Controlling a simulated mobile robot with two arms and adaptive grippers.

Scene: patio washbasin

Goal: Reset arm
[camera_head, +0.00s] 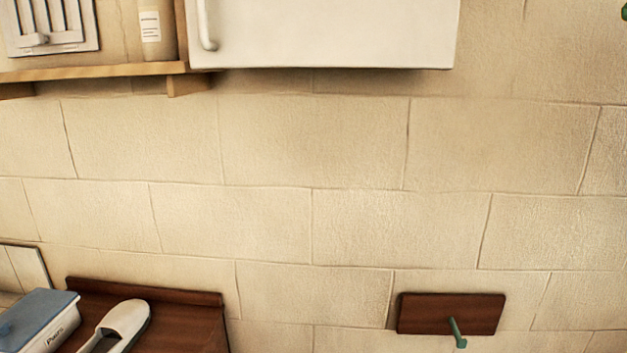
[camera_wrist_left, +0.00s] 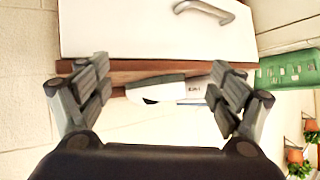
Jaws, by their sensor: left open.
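My left gripper (camera_wrist_left: 160,80) shows in the left wrist view with its two fingers spread wide apart. It is open, and nothing is held between the fingers. Beyond the fingers are a white panel (camera_wrist_left: 135,32) with a metal handle (camera_wrist_left: 205,10) and a white object (camera_wrist_left: 155,88) with a dark opening. Neither arm shows in the head view. My right gripper is in neither view.
In the head view, a white cabinet (camera_head: 335,32) and a wooden shelf (camera_head: 95,72) with a bottle (camera_head: 150,30) are on the block wall. A blue-lidded box (camera_head: 40,318) and a pale object (camera_head: 123,318) sit lower left. A green hook (camera_head: 457,332) projects lower right.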

